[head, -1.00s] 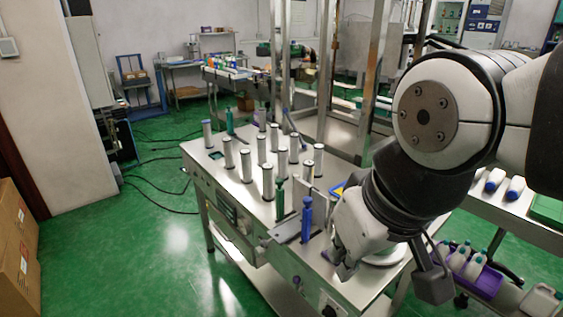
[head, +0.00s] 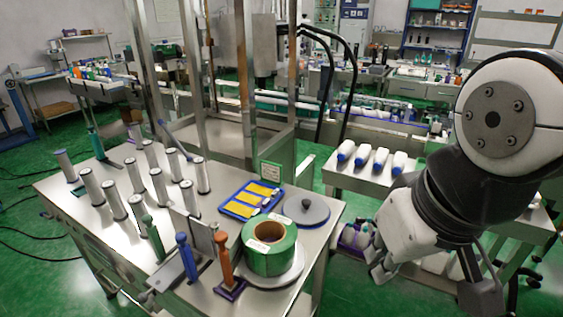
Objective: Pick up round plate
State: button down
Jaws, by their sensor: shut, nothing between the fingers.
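A grey round plate (head: 306,210) with a small dark knob on top lies flat near the back right corner of the steel table (head: 215,215). A pale round disc (head: 288,276) also lies on the table, under a green roll (head: 269,247). Which of the two the task names, I cannot tell. My gripper (head: 381,276) is shut and empty. In the picture it is right of the table's right edge, apart from both discs. Part of the pale disc is hidden by the roll.
A blue tray with yellow pieces (head: 252,199) lies left of the grey plate. Orange (head: 224,258) and blue (head: 187,257) handled posts and several metal cylinders stand on the table. A side table with white bottles (head: 380,160) stands behind; a purple crate (head: 350,238) is below.

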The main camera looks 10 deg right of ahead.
aim_at(304, 209)
jog(key=z, duration=0.15)
jog(key=i+l+u, duration=0.35)
jog(key=i+l, duration=0.15)
jog(key=l, duration=0.25)
jog(key=i+l+u, duration=0.2)
jog(key=l, duration=0.2)
